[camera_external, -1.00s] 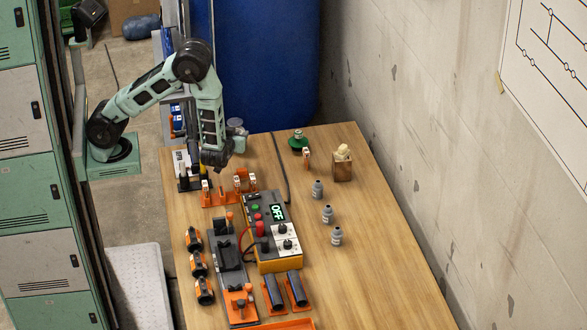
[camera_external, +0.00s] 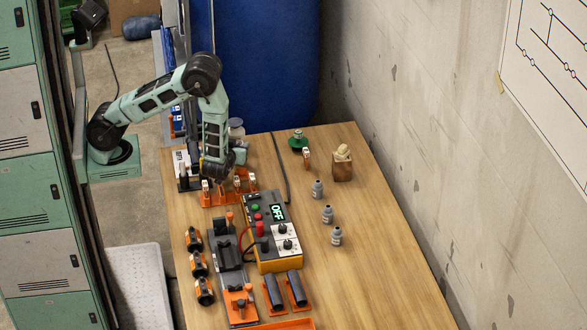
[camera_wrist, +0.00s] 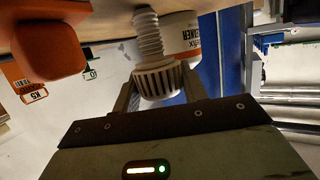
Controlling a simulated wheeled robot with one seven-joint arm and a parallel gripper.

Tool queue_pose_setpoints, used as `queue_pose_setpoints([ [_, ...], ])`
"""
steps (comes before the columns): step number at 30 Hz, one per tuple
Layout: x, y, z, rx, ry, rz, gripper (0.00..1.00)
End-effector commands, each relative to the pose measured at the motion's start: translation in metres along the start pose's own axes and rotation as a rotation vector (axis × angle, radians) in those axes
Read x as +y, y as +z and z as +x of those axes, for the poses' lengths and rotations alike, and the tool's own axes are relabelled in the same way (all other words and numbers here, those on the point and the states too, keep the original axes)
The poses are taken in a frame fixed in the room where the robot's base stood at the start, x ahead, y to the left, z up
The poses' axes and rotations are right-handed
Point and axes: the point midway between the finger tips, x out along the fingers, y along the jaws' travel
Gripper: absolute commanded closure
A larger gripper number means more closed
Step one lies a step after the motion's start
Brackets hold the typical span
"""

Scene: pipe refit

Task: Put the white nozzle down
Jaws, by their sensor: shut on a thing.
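The white nozzle (camera_wrist: 157,80) shows in the wrist view, with a threaded stem and a wider ribbed collar. My gripper (camera_wrist: 160,88) is shut on it by the collar, one finger on each side. In the external view my gripper (camera_external: 216,178) is low over the back left of the table, at the orange rack (camera_external: 225,200). The nozzle cannot be made out there, as the gripper and wrist cover it. Whether the nozzle touches anything below is not clear.
A white can with an orange band (camera_wrist: 190,45) shows just behind the nozzle in the wrist view. An orange block (camera_wrist: 48,45) is at the left. A control box reading OFF (camera_external: 272,228) and several grey bottles (camera_external: 327,214) stand nearby.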

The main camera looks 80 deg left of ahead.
Motion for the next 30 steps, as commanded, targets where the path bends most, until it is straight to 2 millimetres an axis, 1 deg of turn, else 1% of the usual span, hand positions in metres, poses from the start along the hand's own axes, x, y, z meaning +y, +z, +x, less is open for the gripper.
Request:
queue_pose_setpoints([
  [1,0.000,-0.001,0.000,0.000,0.000,0.000,0.79],
  [2,0.000,-0.001,0.000,0.000,0.000,0.000,0.52],
  [3,0.000,-0.001,0.000,0.000,0.000,0.000,0.41],
  [4,0.000,-0.001,0.000,0.000,0.000,0.000,0.36],
  [13,0.000,-0.003,-0.001,0.000,0.000,-0.001,0.36],
  [17,0.000,-0.016,-0.005,0.001,0.000,-0.002,0.36],
  [20,0.001,-0.012,-0.020,-0.001,0.004,0.000,0.36],
  [25,0.002,-0.012,-0.059,-0.001,0.006,-0.001,0.36],
  [27,0.001,-0.032,-0.060,0.000,0.001,-0.006,0.36],
  [30,0.001,-0.049,-0.066,0.000,0.001,-0.007,0.36],
])
